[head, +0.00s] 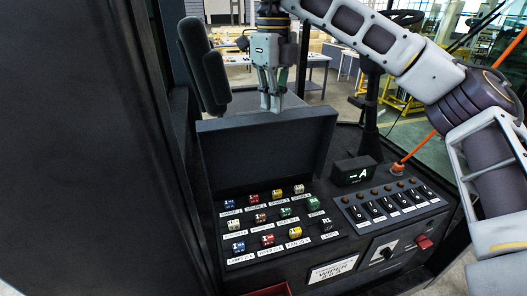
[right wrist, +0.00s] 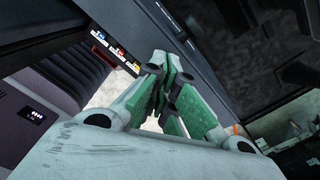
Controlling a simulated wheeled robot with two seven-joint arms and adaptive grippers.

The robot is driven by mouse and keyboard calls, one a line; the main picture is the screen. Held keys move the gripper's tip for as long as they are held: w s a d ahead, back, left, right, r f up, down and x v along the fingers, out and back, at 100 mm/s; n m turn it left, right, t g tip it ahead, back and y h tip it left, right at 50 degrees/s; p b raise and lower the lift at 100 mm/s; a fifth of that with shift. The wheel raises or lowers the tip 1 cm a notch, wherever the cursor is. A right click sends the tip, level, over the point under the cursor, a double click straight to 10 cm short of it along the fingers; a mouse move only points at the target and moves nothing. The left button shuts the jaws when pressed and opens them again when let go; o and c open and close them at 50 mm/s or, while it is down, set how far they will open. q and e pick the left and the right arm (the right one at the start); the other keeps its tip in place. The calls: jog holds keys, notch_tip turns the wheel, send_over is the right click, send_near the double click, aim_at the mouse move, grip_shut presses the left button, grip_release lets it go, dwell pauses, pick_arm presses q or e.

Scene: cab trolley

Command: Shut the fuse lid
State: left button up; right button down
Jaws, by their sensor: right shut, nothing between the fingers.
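The fuse lid (head: 266,147) is a dark flat panel standing raised at the back of the fuse box. Below it, rows of coloured fuses (head: 279,194) with white labels lie uncovered. My right gripper (head: 272,108) points down just above or behind the lid's top edge, and I cannot tell whether it touches the lid. Its fingers are shut and empty. In the right wrist view the green-padded fingertips (right wrist: 165,65) meet, with several fuses (right wrist: 118,52) showing beyond them. My left gripper is not in view.
To the right of the fuses are a row of black switches (head: 390,202), a small display (head: 354,171) and a red knob (head: 424,242). A black seat back (head: 205,65) stands behind at the left. A dark wall fills the left side. The space above the fuses is clear.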

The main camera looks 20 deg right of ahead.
jog(key=shift+f+b, duration=0.75)
jog(key=shift+f, duration=0.35)
